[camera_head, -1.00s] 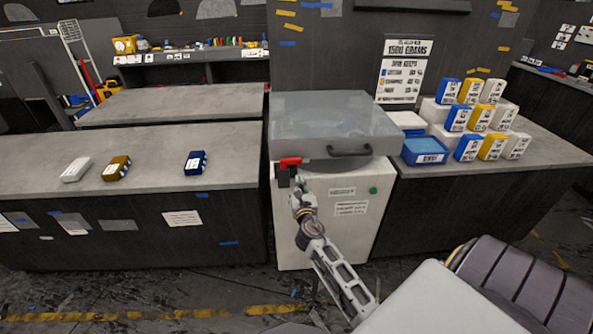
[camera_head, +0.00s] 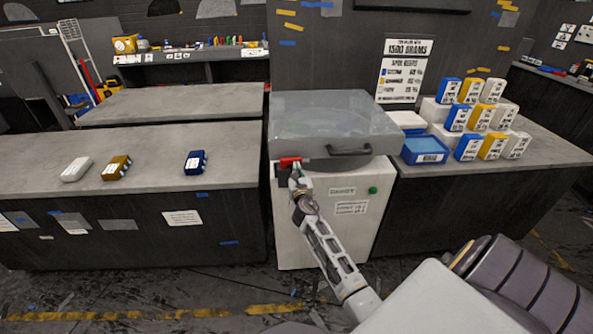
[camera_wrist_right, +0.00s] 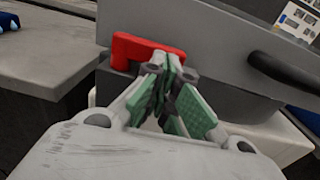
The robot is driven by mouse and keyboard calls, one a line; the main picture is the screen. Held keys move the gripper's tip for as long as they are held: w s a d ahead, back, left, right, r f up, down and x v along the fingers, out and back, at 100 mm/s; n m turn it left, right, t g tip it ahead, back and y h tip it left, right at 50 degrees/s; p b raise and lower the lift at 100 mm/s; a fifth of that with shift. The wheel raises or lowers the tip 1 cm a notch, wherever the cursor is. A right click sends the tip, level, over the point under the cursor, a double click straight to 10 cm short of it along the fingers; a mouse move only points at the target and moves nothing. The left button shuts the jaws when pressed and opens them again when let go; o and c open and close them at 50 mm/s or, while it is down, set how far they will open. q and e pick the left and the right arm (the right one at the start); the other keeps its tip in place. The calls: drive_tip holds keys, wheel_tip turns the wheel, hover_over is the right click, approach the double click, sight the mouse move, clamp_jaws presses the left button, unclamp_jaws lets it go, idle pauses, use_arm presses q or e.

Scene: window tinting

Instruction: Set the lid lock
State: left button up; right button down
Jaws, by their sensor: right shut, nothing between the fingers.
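The white machine (camera_head: 325,225) stands in the middle with its grey translucent lid (camera_head: 330,115) down. The red lid lock (camera_head: 289,161) is at the lid's front left corner. In the right wrist view the red lock (camera_wrist_right: 135,46) is a bent handle just beyond my fingertips. My right gripper (camera_head: 297,176) is at the lock, shut and empty. In the wrist view its green-padded fingers (camera_wrist_right: 170,72) overlap the lock's right part; I cannot tell whether they touch it. My left gripper is not in view.
A dark lid handle (camera_head: 349,151) is right of the lock, and a green button (camera_head: 373,190) is on the machine's front. The left counter (camera_head: 130,150) holds several packets. The right counter (camera_head: 545,150) holds stacked boxes and a blue tray (camera_head: 425,157).

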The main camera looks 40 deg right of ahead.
drive_tip(key=shift+w+d, duration=0.15)
drive_tip(key=shift+w, duration=0.15)
drive_tip(key=shift+w+d, duration=0.1)
idle(0.3)
drive_tip(key=s+a+n+y+p, duration=0.1)
drive_tip(key=s+a, duration=0.3)
drive_tip(key=s, duration=0.6)
drive_tip(key=shift+s+a+t, duration=0.15)
drive_tip(key=shift+a+t, duration=0.05)
drive_tip(key=shift+t, duration=0.1)
idle(1.2)
drive_tip(key=shift+m, duration=0.3)
idle(0.5)
